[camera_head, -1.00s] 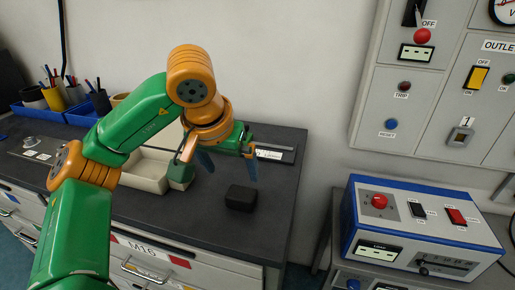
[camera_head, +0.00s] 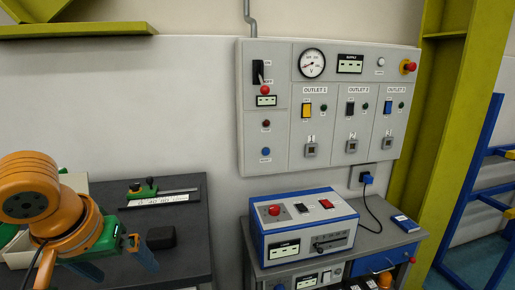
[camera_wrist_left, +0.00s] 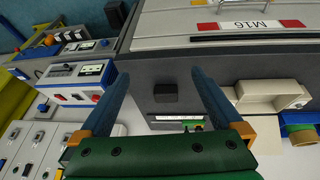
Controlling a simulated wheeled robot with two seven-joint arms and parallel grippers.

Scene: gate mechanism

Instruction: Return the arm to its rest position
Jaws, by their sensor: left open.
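My left arm, green and orange, comes in at the lower left of the head view. My left gripper (camera_head: 118,272) is at the lower left of that view, over the dark bench. In the left wrist view its two blue fingers (camera_wrist_left: 160,90) are spread apart with nothing held between them. A small black block (camera_head: 161,238) lies on the bench top just right of the gripper in the head view. It also shows in the left wrist view (camera_wrist_left: 166,91), beyond the fingers and apart from them. My right gripper is not in view.
A grey wall panel (camera_head: 330,105) with switches and a gauge hangs at the back. A blue and white power unit (camera_head: 304,226) stands on a grey table (camera_head: 392,238) at the right. A green-handled gauge tool (camera_head: 150,192) and pale bins (camera_wrist_left: 273,94) are on the bench (camera_head: 190,262).

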